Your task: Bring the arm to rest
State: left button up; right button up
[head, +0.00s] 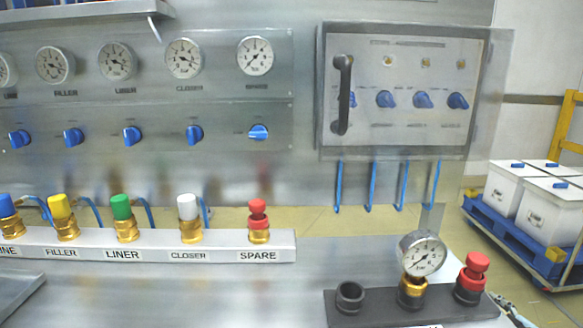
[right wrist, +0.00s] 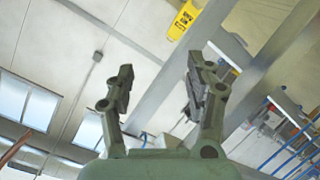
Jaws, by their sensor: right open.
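My right gripper (right wrist: 160,88) is open and empty in the right wrist view, its two fingers wide apart. It points up toward a ceiling or upper wall, touching nothing. In the head view a small part of what looks like my right gripper (head: 513,311) shows at the bottom right edge, beside the dark block with the gauge. Most of the right arm is out of the picture. My left gripper is in neither view.
A dark block (head: 380,316) carries an empty socket (head: 350,297), a pressure gauge (head: 423,254) and a red-capped fitting (head: 472,277). A rail (head: 225,240) with several coloured valves is at left. A panel with gauges stands behind. White boxes (head: 549,208) sit on a blue pallet at right.

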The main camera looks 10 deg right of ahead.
jog(key=s+a+f+m+g, duration=0.1)
jog(key=s+a+f+g, duration=0.25)
jog(key=s+f, duration=0.6)
jog(key=s+a+f+m+g, duration=0.3)
jog(key=s+f, duration=0.4)
jog(key=s, duration=0.6)
jog(key=s+a+f+g, duration=0.3)
jog(key=s+a+f, duration=0.2)
jog(key=s+f, duration=0.5)
jog(key=s+a+f+m+g, duration=0.1)
jog(key=s+a+g, duration=0.1)
jog(key=s, duration=0.6)
jog(key=s+a+f+g+y, duration=0.1)
jog(key=s+a, duration=0.3)
jog(key=s, duration=0.5)
jog(key=shift+s+a+m+g+b, duration=0.25)
jog(key=shift+a+m+g+b, duration=0.1)
jog(key=shift+m+g+b, duration=0.1)
